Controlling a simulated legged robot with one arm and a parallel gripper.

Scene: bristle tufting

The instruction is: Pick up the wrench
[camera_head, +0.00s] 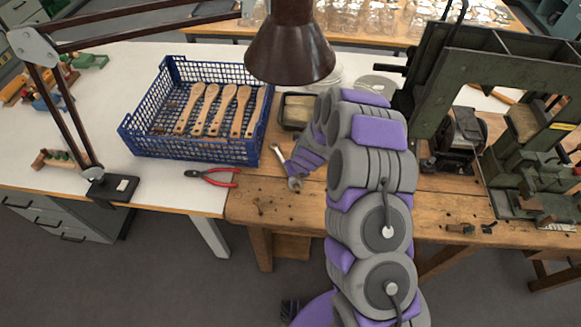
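The wrench (294,184) is a slim silver metal tool lying on or just above the wooden workbench (251,190). One end points up and left toward the blue crate, the other down toward the bench's front. My gripper (290,167), purple, reaches in from the right at the wrench's middle and overlaps part of it. The fingertips are small here, so I cannot tell whether they are closed on the wrench or only beside it.
A blue crate (197,148) with several wooden brush handles stands to the left. Red-handled pliers (220,178) lie nearby. A lamp shade (290,55) hangs above. A small bin (296,112) sits behind my gripper. A green machine (455,75) stands at the right.

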